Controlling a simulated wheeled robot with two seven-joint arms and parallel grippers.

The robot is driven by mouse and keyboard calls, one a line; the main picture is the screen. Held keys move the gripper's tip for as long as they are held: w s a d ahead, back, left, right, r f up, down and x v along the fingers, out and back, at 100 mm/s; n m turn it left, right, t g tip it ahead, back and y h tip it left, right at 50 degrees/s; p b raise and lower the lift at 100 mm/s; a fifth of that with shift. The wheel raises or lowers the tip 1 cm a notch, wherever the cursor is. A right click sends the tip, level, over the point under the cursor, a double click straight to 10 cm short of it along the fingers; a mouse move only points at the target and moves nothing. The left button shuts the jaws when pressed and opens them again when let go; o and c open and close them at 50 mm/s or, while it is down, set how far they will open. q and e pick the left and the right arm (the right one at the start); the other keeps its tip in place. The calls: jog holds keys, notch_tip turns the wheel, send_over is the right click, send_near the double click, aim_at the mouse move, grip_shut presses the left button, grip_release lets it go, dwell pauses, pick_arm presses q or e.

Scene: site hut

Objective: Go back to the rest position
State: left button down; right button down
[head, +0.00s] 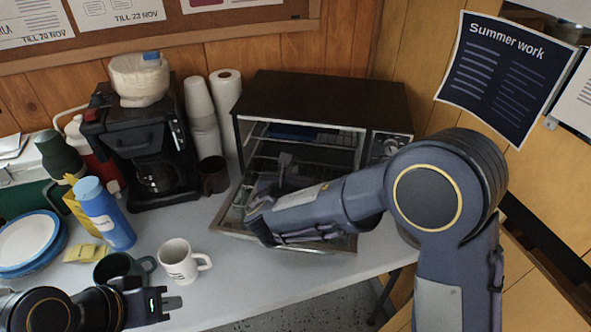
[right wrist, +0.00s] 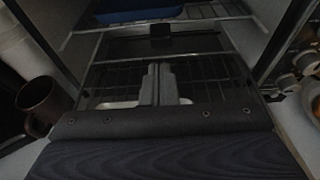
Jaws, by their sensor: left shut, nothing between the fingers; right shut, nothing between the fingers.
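My right gripper (head: 285,165) is at the open front of a toaster oven (head: 320,95), over its lowered door (head: 305,245). In the right wrist view its two fingers (right wrist: 160,78) are together with nothing between them, pointing into the oven towards the wire rack (right wrist: 215,72). I cannot tell whether the fingers touch the rack. My left gripper (head: 174,302) is low at the left, shut and empty, in front of the white mug (head: 178,262) and the dark mug (head: 118,268).
A blue tray (right wrist: 140,12) lies inside the oven. A brown mug (head: 213,175) stands close to the oven's left side, near stacked cups (head: 202,115) and a coffee maker (head: 140,150). A blue bottle (head: 105,212) and plates (head: 30,240) stand at left.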

jog(key=v, duration=0.9)
jog(key=shift+s+a+r, duration=0.1)
jog(key=shift+a, duration=0.05)
jog(key=s+d+m+g+p, duration=0.1)
jog(key=s+d+m+g, duration=0.25)
jog(key=d+m, duration=0.35)
jog(key=s+d+r+m+g+h+p, duration=0.1)
jog(key=s+d+m+g+p, duration=0.25)
jog(key=d, duration=0.55)
jog(key=s+d+m+g, duration=0.3)
jog(key=s+d+m, duration=0.1)
jog(key=d+m, duration=0.4)
jog(key=s+a+r+m+t+y+p, duration=0.1)
jog(key=s+r+m+y+p, duration=0.2)
jog(key=s+m+y, duration=0.4)
jog(key=s+r+m, duration=0.1)
jog(key=s+m, duration=0.4)
jog(key=m, duration=0.5)
jog(key=shift+r+y, duration=0.3)
jog(key=shift+r, duration=0.05)
jog(key=shift+w, duration=0.1)
